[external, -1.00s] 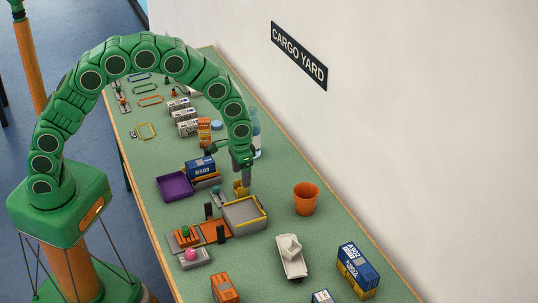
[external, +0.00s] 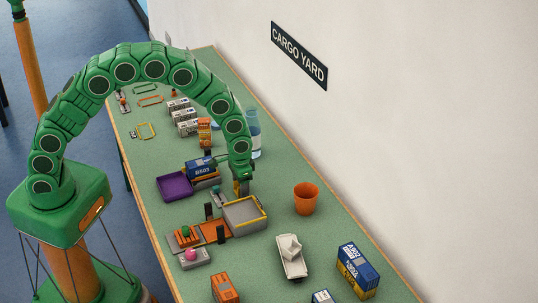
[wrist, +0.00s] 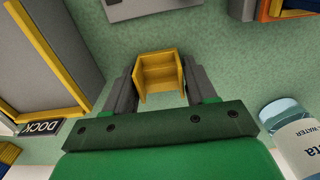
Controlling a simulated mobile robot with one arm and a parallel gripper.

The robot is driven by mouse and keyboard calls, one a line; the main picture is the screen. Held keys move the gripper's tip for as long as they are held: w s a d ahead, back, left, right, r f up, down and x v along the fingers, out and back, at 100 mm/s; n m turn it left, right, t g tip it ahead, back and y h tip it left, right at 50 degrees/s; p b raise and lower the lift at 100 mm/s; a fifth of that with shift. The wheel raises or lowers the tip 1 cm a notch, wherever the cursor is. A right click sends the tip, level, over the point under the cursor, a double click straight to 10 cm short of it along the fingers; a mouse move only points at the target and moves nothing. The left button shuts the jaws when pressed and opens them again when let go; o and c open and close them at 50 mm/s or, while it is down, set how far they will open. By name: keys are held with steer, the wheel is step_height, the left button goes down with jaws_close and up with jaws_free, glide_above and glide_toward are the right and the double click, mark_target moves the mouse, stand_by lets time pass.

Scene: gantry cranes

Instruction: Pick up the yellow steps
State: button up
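The yellow steps (wrist: 160,76) are a small block with a stepped hollow, between the two fingers of my gripper (wrist: 160,82) in the wrist view. One dark grey finger is on each side, close to the steps. The steps look slightly turned against the fingers, so my gripper looks open around them; contact is not clear. In the external view my gripper (external: 242,180) points down over the steps (external: 238,189), which are partly hidden behind it and seem to rest on the green table.
A grey dock tray with yellow edging (external: 244,213) stands close in front. A blue container (external: 200,168) and a purple tray (external: 173,187) lie to the left. A clear water bottle (external: 254,135) stands behind, and an orange cup (external: 306,198) to the right.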

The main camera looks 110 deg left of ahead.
steer(key=c, duration=0.6)
steer(key=shift+r, duration=0.1)
